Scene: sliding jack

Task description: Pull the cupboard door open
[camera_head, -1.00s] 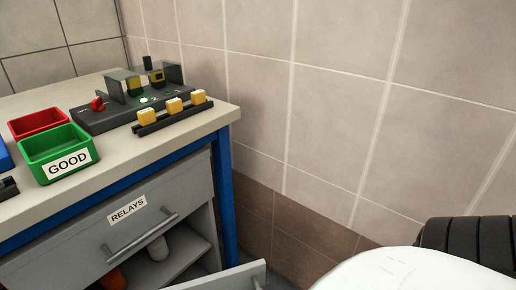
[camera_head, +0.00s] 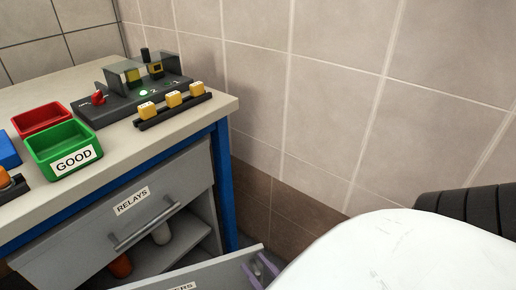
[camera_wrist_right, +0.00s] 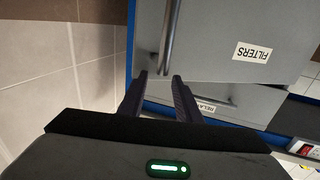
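The grey cupboard door (camera_head: 215,274) stands ajar below the relays drawer, with shelf contents showing behind it. In the right wrist view the door (camera_wrist_right: 215,40) carries an upside-down "FILTERS" label and a metal bar handle (camera_wrist_right: 170,35). My right gripper (camera_wrist_right: 160,76) is open, its two dark fingers apart with the handle's near end between their tips in the picture. Whether they touch the handle cannot be told. In the head view the right gripper's purple fingers (camera_head: 264,273) show at the door's free end, partly cut off by the frame. My left gripper is not in view.
The shut relays drawer (camera_head: 120,225) sits above the door. The bench top (camera_head: 85,85) holds a green bin (camera_head: 62,150), a red bin (camera_head: 42,118) and a relay tester (camera_head: 135,95). A tiled wall (camera_head: 330,100) stands close on the right.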

